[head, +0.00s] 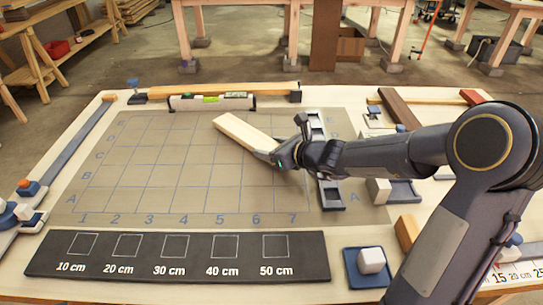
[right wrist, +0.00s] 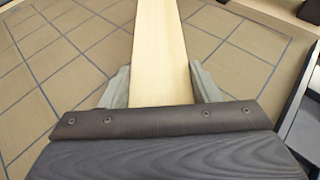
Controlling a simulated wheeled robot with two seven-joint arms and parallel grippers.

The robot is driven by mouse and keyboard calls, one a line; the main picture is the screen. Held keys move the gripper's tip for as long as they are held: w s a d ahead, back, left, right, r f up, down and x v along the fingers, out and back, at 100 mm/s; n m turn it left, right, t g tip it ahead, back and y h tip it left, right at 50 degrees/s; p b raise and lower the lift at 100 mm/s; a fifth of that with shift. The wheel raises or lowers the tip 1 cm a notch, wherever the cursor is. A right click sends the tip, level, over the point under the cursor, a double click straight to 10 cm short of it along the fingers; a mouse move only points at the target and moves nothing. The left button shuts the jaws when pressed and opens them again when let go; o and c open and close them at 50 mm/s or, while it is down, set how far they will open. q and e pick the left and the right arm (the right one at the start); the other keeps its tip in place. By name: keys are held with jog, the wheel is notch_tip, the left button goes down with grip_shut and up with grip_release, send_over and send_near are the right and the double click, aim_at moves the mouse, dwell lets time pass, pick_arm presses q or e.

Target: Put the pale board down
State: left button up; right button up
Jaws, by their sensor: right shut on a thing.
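The pale board (head: 240,131) is a flat, light wooden lath over the gridded mat (head: 130,190). My right gripper (head: 274,154) is shut on its near right end, and the board points up and left from it. In the right wrist view the board (right wrist: 160,50) runs straight away between the two grey fingers (right wrist: 160,88), which touch or nearly touch its sides. I cannot tell whether the board rests on the mat or hangs just above it. My left gripper is not in view.
A black strip (head: 180,262) marked 10 to 50 cm lies in front of the mat. A green-vialed level (head: 211,102) lies behind it. A white block (head: 371,260) sits in a blue tray at front right.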

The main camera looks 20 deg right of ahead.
jog(key=shift+f, duration=0.55)
jog(key=shift+f+b, duration=0.2)
jog(key=shift+b, duration=0.1)
jog(key=o, duration=1.1)
